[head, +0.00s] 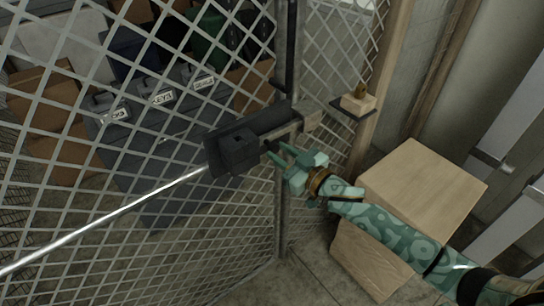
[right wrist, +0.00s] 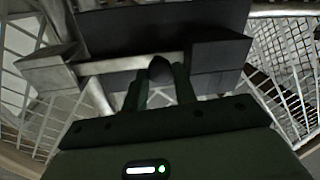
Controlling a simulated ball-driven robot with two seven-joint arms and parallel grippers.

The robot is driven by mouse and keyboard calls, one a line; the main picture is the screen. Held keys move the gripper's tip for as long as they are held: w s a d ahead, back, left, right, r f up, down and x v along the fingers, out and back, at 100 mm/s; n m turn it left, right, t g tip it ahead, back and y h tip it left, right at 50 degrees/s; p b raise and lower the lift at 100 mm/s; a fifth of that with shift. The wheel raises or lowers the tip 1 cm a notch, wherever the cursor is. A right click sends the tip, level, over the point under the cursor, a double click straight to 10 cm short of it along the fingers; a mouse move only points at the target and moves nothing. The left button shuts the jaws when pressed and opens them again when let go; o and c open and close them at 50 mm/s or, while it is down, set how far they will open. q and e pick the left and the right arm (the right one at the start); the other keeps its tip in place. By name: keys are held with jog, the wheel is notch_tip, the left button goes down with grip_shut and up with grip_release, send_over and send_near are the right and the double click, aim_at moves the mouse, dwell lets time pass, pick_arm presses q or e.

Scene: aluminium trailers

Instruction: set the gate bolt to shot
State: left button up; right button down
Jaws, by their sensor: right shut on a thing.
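The gate bolt sits on the mesh gate in the middle of the head view, with a dark backplate (head: 262,122) and dark guide block (head: 238,152). A pale metal bar (right wrist: 115,65) spans from the dark block (right wrist: 218,52) to a grey bracket (right wrist: 50,72) in the right wrist view. Whether its end is inside the bracket is hidden. The bracket is by the gate post in the head view (head: 309,116). My right gripper (head: 274,154) is shut on the dark bolt knob (right wrist: 160,69), which shows between its fingertips. My left gripper is not in view.
A small ledge with a brass-coloured item on a wooden block (head: 358,103) is on the post. Behind the mesh are labelled dark bins (head: 155,98) and cardboard boxes (head: 45,95).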

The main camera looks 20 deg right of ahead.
jog(key=d, duration=0.1)
jog(key=w+d, duration=0.1)
jog(key=shift+d, duration=0.35)
jog(key=c, duration=1.4)
grip_release()
jog(key=shift+o, duration=1.4)
jog(key=shift+d, duration=0.15)
